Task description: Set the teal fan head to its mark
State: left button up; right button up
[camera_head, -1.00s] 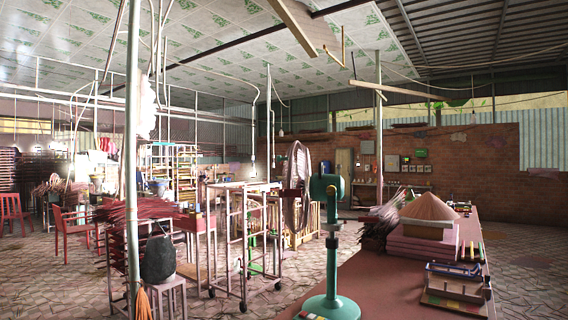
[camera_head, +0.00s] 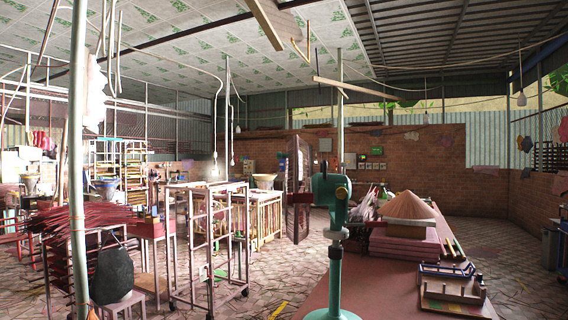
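A teal pedestal fan stands in the middle of the view at the near left edge of the reddish table. Its teal fan head (camera_head: 331,199) sits on top of the teal post (camera_head: 335,277), and its round base is cut by the bottom edge. The fan's cage (camera_head: 299,188) is seen nearly edge-on and faces left. I cannot make out a mark for the head. Neither of my grippers is in view.
The reddish table (camera_head: 385,280) runs back on the right. It bears a conical hat (camera_head: 408,206) on pink stacked blocks (camera_head: 402,246) and a small wooden rack (camera_head: 452,288). A metal trolley (camera_head: 207,245) stands left of the fan. A pole (camera_head: 76,160) stands at near left.

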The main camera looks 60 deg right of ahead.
aim_at(322, 183)
jog(key=z, duration=0.65)
jog(key=i, duration=0.95)
jog(key=z, duration=1.05)
